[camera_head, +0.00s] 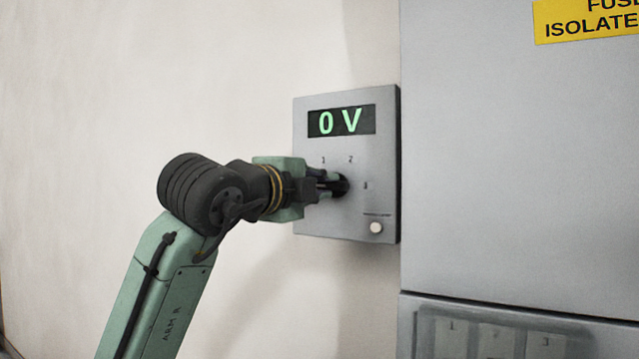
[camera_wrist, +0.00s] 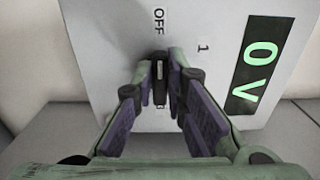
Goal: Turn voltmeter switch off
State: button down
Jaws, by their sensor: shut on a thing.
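The voltmeter (camera_head: 310,218) is a grey panel on the wall with a green "0 V" display (camera_head: 341,121). Its dark rotary switch (camera_head: 344,187) sits below the display, among the labels 1, 2 and 3. In the wrist view the switch knob (camera_wrist: 160,88) is between my fingers, with its light mark facing the OFF label (camera_wrist: 158,21). My gripper (camera_head: 335,184) comes from the left and is shut on the knob; its fingers also show in the wrist view (camera_wrist: 158,75). My gripper hides the OFF label and part of the knob in the head view.
A large grey cabinet (camera_head: 515,180) stands directly right of the voltmeter, with a yellow warning sign (camera_head: 588,20) above. A clear-covered panel with numbered parts (camera_head: 497,334) is at the lower right. A round white button (camera_head: 376,228) is low on the voltmeter. The left wall is bare.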

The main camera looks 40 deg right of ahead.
dwell(0.4)
jog(key=c, duration=1.6)
grip_release()
jog(key=v, duration=1.2)
